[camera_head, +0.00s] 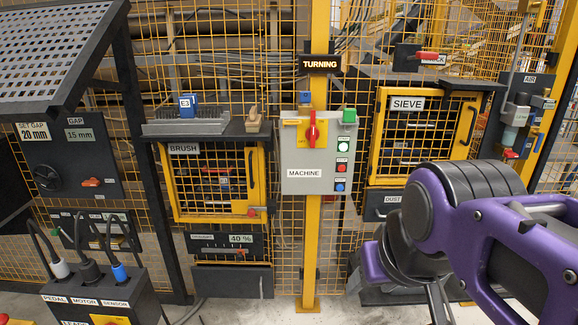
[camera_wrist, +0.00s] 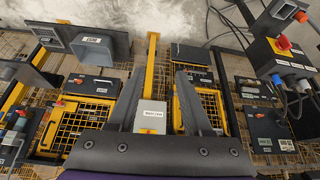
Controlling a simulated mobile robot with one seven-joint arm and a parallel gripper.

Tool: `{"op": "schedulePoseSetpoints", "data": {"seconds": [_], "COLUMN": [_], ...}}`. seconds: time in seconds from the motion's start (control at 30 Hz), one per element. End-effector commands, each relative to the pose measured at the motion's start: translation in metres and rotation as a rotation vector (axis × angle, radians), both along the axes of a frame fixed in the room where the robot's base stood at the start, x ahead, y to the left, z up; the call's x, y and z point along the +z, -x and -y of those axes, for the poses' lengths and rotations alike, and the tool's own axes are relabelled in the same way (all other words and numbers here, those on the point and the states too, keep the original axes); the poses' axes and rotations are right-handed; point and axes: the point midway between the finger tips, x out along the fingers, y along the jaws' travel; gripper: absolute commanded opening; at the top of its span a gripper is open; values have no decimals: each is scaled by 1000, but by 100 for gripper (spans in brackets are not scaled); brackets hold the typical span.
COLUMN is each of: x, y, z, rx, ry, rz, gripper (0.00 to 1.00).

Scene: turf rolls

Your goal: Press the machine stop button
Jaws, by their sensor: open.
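The grey MACHINE box (camera_head: 300,158) is fixed to a yellow post in the middle of the head view. In the wrist view the box (camera_wrist: 151,113) appears upside down between the fingers, partly hidden by the gripper body. My gripper (camera_wrist: 161,72) is open and empty, apart from the box.
A lit TURNING sign (camera_head: 320,63) is above the box. The BRUSH cabinet (camera_head: 168,185) is to its left and the SIEVE cabinet (camera_head: 380,150) to its right. A plug box (camera_head: 90,300) with cables stands at the lower left. My purple arm covers the lower right.

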Motion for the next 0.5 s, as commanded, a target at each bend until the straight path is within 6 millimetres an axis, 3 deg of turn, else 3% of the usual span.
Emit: {"op": "schedulePoseSetpoints", "data": {"seconds": [0.17,0.43,0.5], "x": [0,0,0], "y": [0,0,0], "z": [0,0,0], "rx": [0,0,0], "ry": [0,0,0], "rz": [0,0,0], "gripper": [50,1,0]}}
